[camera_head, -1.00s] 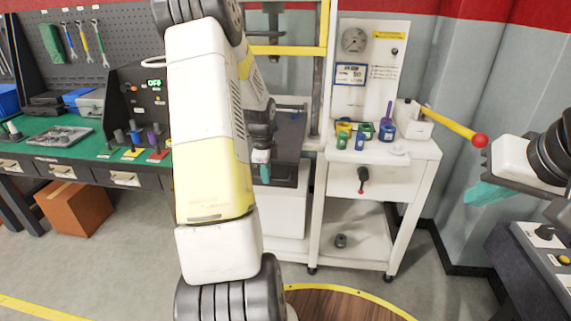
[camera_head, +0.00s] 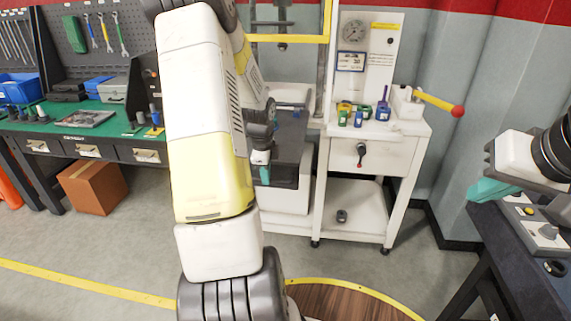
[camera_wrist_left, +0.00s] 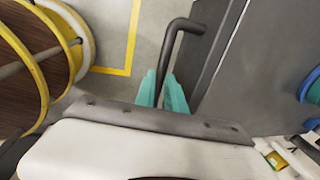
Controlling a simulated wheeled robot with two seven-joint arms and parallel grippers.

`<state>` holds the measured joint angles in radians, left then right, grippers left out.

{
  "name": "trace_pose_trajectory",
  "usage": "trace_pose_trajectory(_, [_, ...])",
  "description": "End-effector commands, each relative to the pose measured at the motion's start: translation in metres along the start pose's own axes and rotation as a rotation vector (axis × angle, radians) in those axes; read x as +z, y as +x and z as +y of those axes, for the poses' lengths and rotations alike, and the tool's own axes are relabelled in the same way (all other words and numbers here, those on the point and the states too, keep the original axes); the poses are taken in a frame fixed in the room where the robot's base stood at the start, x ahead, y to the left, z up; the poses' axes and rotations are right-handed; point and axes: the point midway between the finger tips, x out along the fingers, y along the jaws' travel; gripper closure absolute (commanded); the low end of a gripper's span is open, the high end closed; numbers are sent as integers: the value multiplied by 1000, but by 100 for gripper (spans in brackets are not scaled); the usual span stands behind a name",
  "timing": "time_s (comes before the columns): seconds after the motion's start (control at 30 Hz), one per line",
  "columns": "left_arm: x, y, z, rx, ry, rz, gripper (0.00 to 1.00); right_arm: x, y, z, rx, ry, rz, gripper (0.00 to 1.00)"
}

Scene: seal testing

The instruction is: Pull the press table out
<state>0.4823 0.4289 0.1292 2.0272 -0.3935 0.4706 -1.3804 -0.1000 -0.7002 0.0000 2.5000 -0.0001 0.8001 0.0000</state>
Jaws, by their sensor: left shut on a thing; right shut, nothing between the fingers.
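The press table (camera_head: 291,140) is a dark flat slab on the white press base (camera_head: 285,200). It sticks out in front of the press frame, and a pale bed (camera_head: 291,93) shows behind it. My left gripper (camera_head: 262,167) is at its left side, partly hidden by my own arm. In the left wrist view the teal fingers (camera_wrist_left: 168,92) are shut on the dark bent handle (camera_wrist_left: 181,32) beside the dark slab (camera_wrist_left: 265,70). My right gripper (camera_head: 490,190) is shut and empty at the right, away from the press.
A white cart (camera_head: 395,150) with several coloured pieces, a gauge panel and a red-tipped yellow lever (camera_head: 440,102) stands right of the press. A green-topped workbench (camera_head: 70,118) and a cardboard box (camera_head: 93,187) are at the left. Grey floor (camera_head: 120,245) lies clear in front.

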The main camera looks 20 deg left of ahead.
Motion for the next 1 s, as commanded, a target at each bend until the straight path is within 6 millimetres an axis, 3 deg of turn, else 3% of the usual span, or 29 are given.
trace_pose_trajectory(0.43, [0, -1, 4, 8, 0, -1, 100, 0, 0, 0, 0, 0, 0, 100])
trace_pose_trajectory(0.47, [0, -1, 4, 9, 0, -1, 82, 0, 0, 0, 0, 0, 0, 100])
trace_pose_trajectory(0.57, [0, -1, 4, 8, 0, -1, 64, 0, 0, 0, 0, 0, 0, 100])
trace_pose_trajectory(1.0, [0, -10, 2, 2, 0, -1, 64, 0, 0, 0, 0, 0, 0, 100])
